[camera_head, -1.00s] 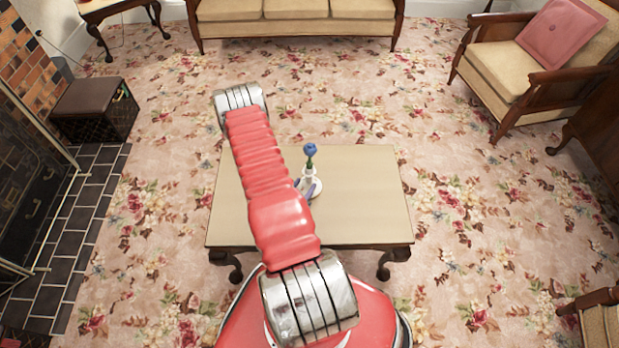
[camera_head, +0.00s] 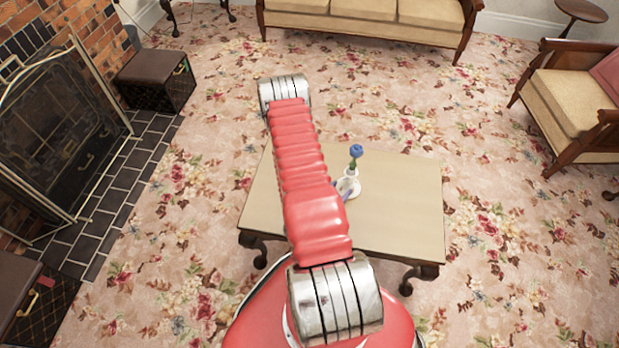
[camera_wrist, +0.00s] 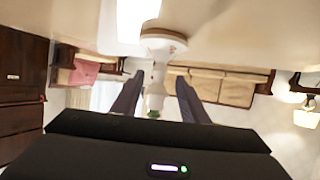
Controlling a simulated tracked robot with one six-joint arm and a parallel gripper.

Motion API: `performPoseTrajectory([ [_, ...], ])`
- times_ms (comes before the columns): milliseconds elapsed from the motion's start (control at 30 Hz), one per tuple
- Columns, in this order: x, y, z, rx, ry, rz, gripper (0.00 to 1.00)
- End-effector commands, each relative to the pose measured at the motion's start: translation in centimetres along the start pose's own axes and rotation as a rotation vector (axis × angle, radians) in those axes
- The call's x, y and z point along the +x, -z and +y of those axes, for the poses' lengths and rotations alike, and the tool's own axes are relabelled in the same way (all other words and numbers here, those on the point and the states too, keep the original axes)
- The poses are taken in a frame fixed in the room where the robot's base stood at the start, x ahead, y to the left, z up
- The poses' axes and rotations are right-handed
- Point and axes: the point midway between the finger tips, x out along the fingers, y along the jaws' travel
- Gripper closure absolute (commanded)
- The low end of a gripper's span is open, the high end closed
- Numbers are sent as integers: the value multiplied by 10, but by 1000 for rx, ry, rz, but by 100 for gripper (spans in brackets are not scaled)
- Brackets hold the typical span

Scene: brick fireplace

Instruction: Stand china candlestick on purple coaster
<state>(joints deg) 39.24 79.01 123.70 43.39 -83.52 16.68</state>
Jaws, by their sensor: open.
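A white piece with a wide round base, which looks like the china candlestick (camera_head: 349,185), stands upright on the low table. A blue flower on a green stem rises from its top. In the wrist view, which is upside down, its white base (camera_wrist: 163,40) is ahead of my gripper (camera_wrist: 160,77), with its narrow part and green stem between the line of the two dark fingers. The fingers are apart; I see no grip on it. In the head view my red arm hides most of the gripper. I cannot make out a purple coaster in either view; my arm covers part of the table.
The beige tabletop (camera_head: 400,212) is clear to the right of the white piece. A fireplace screen (camera_head: 62,130) and dark box (camera_head: 155,82) are at the left. A sofa (camera_head: 370,18) stands behind, an armchair (camera_head: 572,100) at the right. Flowered carpet lies between.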

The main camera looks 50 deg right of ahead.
Motion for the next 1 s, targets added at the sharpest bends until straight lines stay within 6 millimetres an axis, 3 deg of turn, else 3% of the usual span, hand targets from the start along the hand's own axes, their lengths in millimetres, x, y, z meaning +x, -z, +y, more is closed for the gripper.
performPoseTrajectory([
  [233, 0, 3, -4, 3, 6, -4, 60],
  [367, 0, 11, -22, 15, 30, -25, 60],
  [667, -17, 49, -102, 45, 154, -139, 60],
  [1000, -67, 96, -190, 32, 324, -276, 60],
])
